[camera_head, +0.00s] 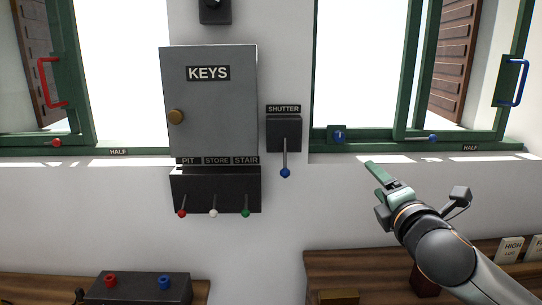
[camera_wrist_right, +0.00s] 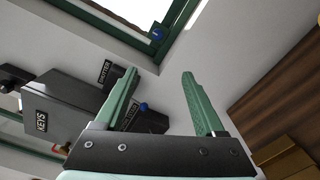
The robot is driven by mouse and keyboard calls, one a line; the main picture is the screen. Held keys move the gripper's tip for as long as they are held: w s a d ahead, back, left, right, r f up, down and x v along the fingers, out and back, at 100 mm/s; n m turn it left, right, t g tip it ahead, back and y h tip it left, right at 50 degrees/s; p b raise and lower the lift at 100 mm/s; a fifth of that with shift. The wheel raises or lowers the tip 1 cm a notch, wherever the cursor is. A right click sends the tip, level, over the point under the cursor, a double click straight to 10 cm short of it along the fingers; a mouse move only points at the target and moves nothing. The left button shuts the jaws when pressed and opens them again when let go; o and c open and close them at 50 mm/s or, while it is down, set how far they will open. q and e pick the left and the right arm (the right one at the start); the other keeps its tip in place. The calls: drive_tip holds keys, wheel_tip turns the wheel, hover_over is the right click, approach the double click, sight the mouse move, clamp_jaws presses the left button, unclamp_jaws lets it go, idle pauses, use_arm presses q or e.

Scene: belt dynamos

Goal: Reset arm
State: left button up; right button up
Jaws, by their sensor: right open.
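My right gripper (camera_head: 372,178) is raised in front of the white wall, below the right window and to the right of the shutter lever. In the right wrist view its two green fingers (camera_wrist_right: 160,90) stand apart with nothing between them. The shutter lever (camera_head: 285,160) with its blue knob hangs down from a dark box on the wall. The grey KEYS cabinet (camera_head: 210,105) is shut. My left gripper is not in view.
A dark box (camera_head: 216,190) under the cabinet carries red, white and green levers labelled PIT, STORE and STAIR. Wooden surfaces (camera_head: 400,265) lie below, with a black box (camera_head: 137,288) at lower left. Green-framed windows (camera_head: 408,70) flank the cabinet.

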drive_tip(key=s+a+f+m+g, duration=0.25)
drive_tip(key=s+f+m, duration=0.25)
drive_tip(key=f, duration=0.7)
drive_tip(key=s+a+f+m+g, duration=0.1)
drive_tip(key=s+f+m+g, duration=0.4)
drive_tip(key=f, duration=0.7)
drive_tip(key=s+d+f+m+g, duration=0.25)
drive_tip(key=s+f+m, duration=0.45)
drive_tip(key=s, duration=0.5)
drive_tip(key=s+d+f+m+g, duration=0.1)
drive_tip(key=s+f+m+g, duration=0.35)
drive_tip(key=s+f, duration=0.6)
drive_tip(key=w+a+f+t+y, duration=0.1)
drive_tip(key=w+a+f+t, duration=0.2)
drive_tip(key=f+t, duration=0.3)
wheel_tip(320, 180, down, 3)
drive_tip(key=shift+a+r+y, duration=0.1)
drive_tip(key=shift+a+y, duration=0.3)
drive_tip(key=shift+a, duration=0.15)
